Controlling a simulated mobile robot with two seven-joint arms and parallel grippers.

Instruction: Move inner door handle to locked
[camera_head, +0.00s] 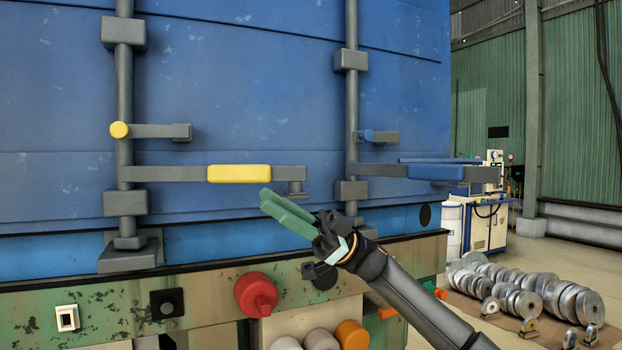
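The blue container door carries two grey vertical lock bars, each with a handle. One handle has a yellow grip (239,173); it runs level to the right from the left bar, its end by a small grey bracket (297,188). The other handle has a blue grip (435,172) and extends right from the right bar, past the container's edge in the picture. I cannot tell which is the inner one. My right gripper (268,203) has green fingers pointing up and left, below the yellow-grip handle and apart from it in the picture. Its fingers look close together; any gap is hidden. My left gripper is not in view.
A yellow-ended catch (120,130) and a blue-ended catch (368,136) sit above the handles. A red knob (256,294) sticks out of the worn green frame below. Metal coils (520,298) lie on the floor at right, with a white machine (487,225) behind.

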